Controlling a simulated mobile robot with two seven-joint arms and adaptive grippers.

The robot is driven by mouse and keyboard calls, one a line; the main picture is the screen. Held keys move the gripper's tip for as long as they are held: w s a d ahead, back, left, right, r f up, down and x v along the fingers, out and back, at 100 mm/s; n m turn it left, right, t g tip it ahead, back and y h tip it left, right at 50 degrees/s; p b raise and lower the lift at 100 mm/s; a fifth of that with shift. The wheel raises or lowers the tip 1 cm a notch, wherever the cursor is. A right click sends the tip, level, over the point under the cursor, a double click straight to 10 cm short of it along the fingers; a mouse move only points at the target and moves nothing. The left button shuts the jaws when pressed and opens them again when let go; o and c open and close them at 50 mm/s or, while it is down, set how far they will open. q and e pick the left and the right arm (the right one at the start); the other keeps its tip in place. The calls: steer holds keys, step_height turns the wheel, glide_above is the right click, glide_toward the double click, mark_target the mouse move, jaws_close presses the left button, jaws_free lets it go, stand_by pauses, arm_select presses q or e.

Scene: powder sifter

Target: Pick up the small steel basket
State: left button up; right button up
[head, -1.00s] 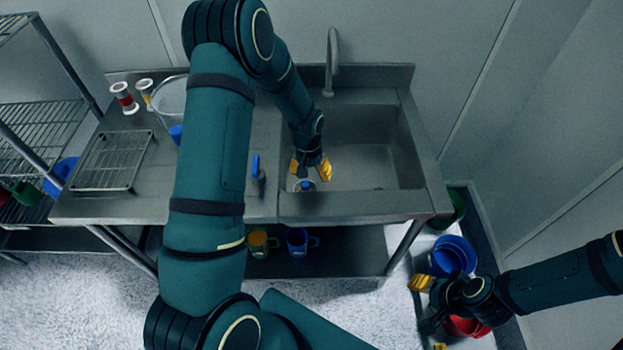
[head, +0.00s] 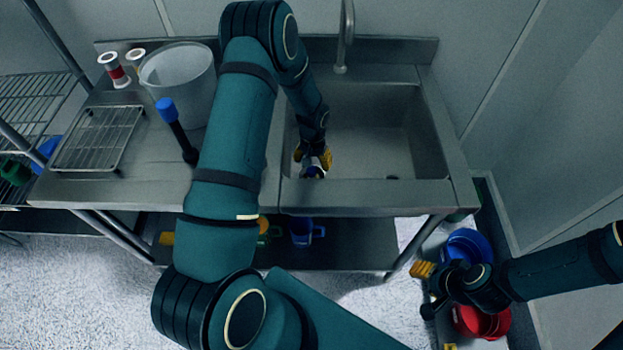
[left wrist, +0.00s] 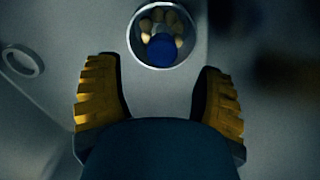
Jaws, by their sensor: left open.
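A small round metal-rimmed container, which looks like the steel basket (left wrist: 134,42), holds several beige pieces and a blue round thing in the left wrist view. In the head view the basket (head: 312,173) is at the sink's front left, partly hidden by my left gripper (head: 313,159). My left gripper (left wrist: 158,68) is open, its yellow fingers apart and empty. The basket lies just ahead of the gap between the fingertips, not between them. My right gripper (head: 424,271) is low at the right; its jaw opening is unclear.
The sink basin (head: 385,140) has a tap (head: 345,40) behind it. A wire rack (head: 98,138), a clear tub (head: 178,75) and a blue-topped dark tool (head: 176,130) are on the left counter. Blue (head: 468,247) and red (head: 480,322) containers sit low at the right.

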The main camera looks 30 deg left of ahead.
mark_target(311, 169)
arm_select(q)
steer(key=shift+s+f, duration=0.15)
steer(key=shift+f, duration=1.3)
steer(key=shift+s+f, duration=0.15)
steer(key=shift+f, duration=1.3)
jaws_close()
